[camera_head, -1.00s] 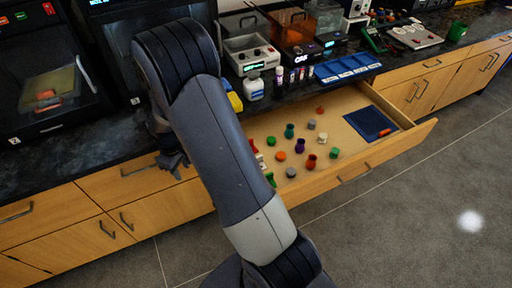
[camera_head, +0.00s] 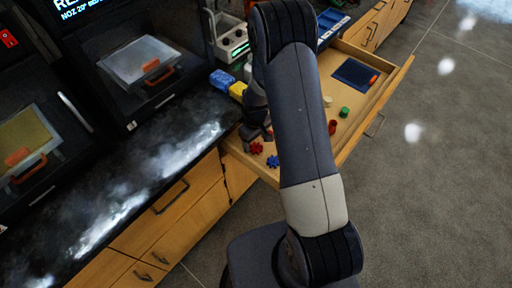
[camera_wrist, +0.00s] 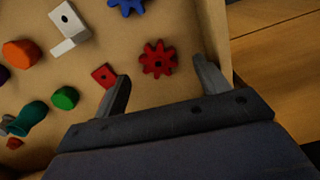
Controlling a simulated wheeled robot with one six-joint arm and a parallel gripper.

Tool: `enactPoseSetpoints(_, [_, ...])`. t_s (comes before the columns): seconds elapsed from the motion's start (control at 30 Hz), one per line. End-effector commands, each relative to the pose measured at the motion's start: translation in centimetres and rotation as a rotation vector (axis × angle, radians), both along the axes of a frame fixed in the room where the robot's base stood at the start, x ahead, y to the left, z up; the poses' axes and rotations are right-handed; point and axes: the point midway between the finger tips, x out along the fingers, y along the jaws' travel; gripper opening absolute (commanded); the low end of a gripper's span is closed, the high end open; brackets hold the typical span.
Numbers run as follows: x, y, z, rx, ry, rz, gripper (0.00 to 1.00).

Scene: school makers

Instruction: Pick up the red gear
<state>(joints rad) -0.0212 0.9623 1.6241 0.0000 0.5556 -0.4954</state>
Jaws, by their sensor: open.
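The red gear (camera_wrist: 158,59) lies flat on the drawer bottom in the wrist view, a small toothed wheel with a centre hole. It also shows in the head view (camera_head: 256,148) near the drawer's left end. My gripper (camera_wrist: 162,82) is open and empty, with its two fingers on either side of the gear's near edge and the gear just ahead between them. The left finger is close to a small red square piece (camera_wrist: 104,75). A blue gear (camera_wrist: 127,5) lies beyond the red one, cut off by the frame. In the head view my arm hides part of the drawer.
The open wooden drawer (camera_wrist: 214,40) has its wall just right of my right finger. A white bracket (camera_wrist: 68,28), an orange piece (camera_wrist: 20,53), a green piece (camera_wrist: 65,98) and a teal peg (camera_wrist: 28,118) lie left. A dark blue mat (camera_head: 354,74) is at the drawer's far end.

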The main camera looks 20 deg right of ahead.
Motion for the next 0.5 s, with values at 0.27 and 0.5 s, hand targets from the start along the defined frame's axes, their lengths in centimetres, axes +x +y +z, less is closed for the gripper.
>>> enactPoseSetpoints(0.27, [0.0, -0.1, -2.8, -0.001, 0.0, 0.0, 0.7])
enactPoseSetpoints(0.5, [0.0, -0.1, -3.0, 0.0, -0.001, 0.0, 0.7])
